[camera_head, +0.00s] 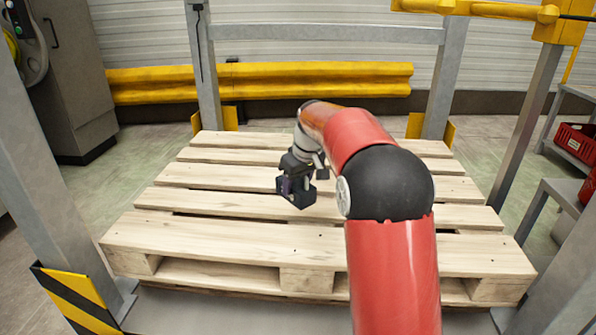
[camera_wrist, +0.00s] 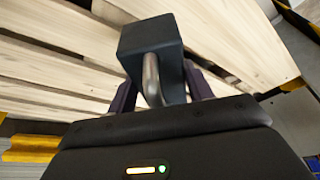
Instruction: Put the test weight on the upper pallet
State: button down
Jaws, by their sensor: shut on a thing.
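The test weight is a dark grey block (camera_wrist: 150,40) with a bent metal handle, seen close up in the wrist view. In the head view the weight (camera_head: 297,199) is small and dark, over the middle of the pallet. My gripper (camera_head: 296,182) is shut on the weight at its handle; its dark fingers (camera_wrist: 160,88) show on both sides of the handle. The pallet (camera_head: 215,238) is light wood with slats and gaps. I cannot tell whether the weight touches the slats or hangs just above them. Only one pallet shows clearly.
Grey posts stand around the pallet, one at the left front (camera_head: 45,150) with a striped guard (camera_head: 75,298). A yellow rail (camera_head: 260,80) runs behind. A shelf with a red crate (camera_head: 575,142) is at right. The pallet's left slats are bare.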

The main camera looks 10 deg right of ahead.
aim_at(306, 189)
jog(key=shift+w+f+b, duration=0.1)
jog(key=shift+f+b, duration=0.9)
jog(key=shift+f, duration=4.1)
jog(key=shift+f, duration=0.15)
jog(key=c, duration=0.6)
grip_release()
jog(key=shift+f, duration=0.2)
jog(key=shift+r, duration=0.15)
jog(key=p+v, duration=0.2)
jog(key=v, duration=1)
jog(key=s+a+r+m, duration=0.1)
jog(key=s+r, duration=0.4)
jog(key=s, duration=0.5)
jog(key=s+f+m+t, duration=0.1)
jog(key=s+f+m, duration=0.1)
jog(key=s, duration=1)
jog(key=s+f+m+t+h, duration=0.1)
jog(key=s+f+m, duration=0.1)
jog(key=s, duration=1.1)
jog(key=shift+a+f+t+h, duration=0.2)
jog(key=shift+a+t+h, duration=0.1)
jog(key=shift+a, duration=0.1)
